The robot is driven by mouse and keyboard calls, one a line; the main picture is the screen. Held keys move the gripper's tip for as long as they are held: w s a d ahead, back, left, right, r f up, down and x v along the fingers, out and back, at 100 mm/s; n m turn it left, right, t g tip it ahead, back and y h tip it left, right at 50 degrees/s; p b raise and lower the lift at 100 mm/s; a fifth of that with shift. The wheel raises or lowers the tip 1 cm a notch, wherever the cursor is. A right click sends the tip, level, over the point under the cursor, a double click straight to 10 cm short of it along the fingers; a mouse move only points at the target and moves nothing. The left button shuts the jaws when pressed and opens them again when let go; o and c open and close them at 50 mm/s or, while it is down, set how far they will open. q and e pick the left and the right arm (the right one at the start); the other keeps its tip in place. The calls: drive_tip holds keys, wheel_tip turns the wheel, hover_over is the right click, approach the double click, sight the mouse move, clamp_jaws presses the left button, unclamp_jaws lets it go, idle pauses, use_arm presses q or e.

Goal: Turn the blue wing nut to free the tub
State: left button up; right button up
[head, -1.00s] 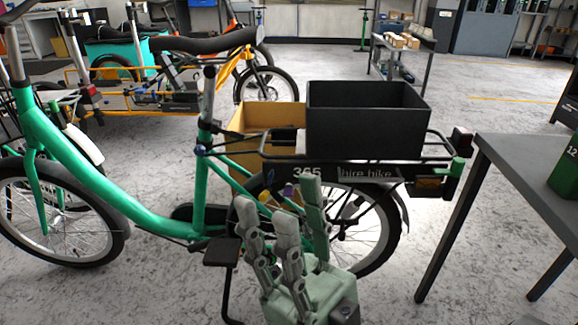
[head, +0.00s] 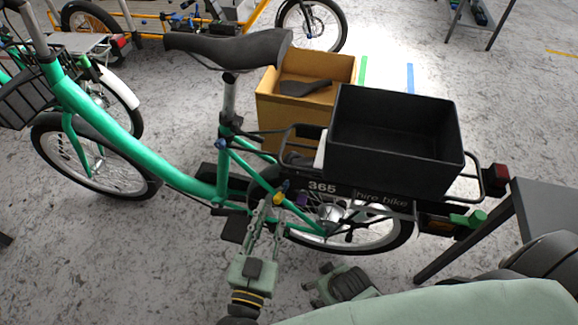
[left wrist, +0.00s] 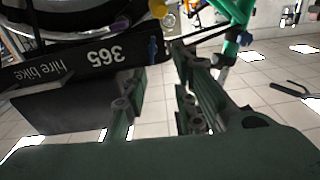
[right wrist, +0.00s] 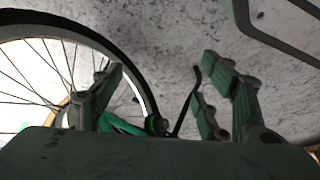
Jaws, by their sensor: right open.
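The black tub (head: 395,155) sits on the rear rack of the green bike. The blue wing nut is small and hard to pick out by my left fingertips in the head view. In the left wrist view a small blue piece (left wrist: 152,48) shows beside the "365" plate, ahead of the gap between the fingers. My left gripper (head: 268,212) is open just below the plate, and I cannot tell whether it touches the nut. My right gripper (head: 325,280) is open and empty, low in front of the rear wheel. In its wrist view (right wrist: 155,90) it faces a wheel and floor.
A yellow knob (head: 283,185) and a purple knob (head: 302,199) are close to the left fingertips. A cardboard box (head: 300,95) stands behind the rack. A grey table (head: 545,205) is at the right. A green piece (head: 468,219) sits at the rack's rear end.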

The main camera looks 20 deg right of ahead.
sight(286, 187)
use_arm(q)
drive_tip(key=d+x, duration=0.1)
drive_tip(key=x, duration=0.7)
drive_tip(key=shift+s+f+g+b, duration=0.3)
drive_tip(key=shift+s+f+b, duration=0.1)
drive_tip(key=shift+f, duration=0.2)
use_arm(e)
drive_tip(key=shift+s+d+r+g, duration=0.2)
drive_tip(key=shift+s+r+g, duration=0.1)
drive_tip(key=shift+r, duration=0.3)
drive_tip(key=shift+s+d+r+g, duration=0.2)
drive_tip(key=shift+s+r, duration=0.05)
drive_tip(key=shift+r, duration=0.35)
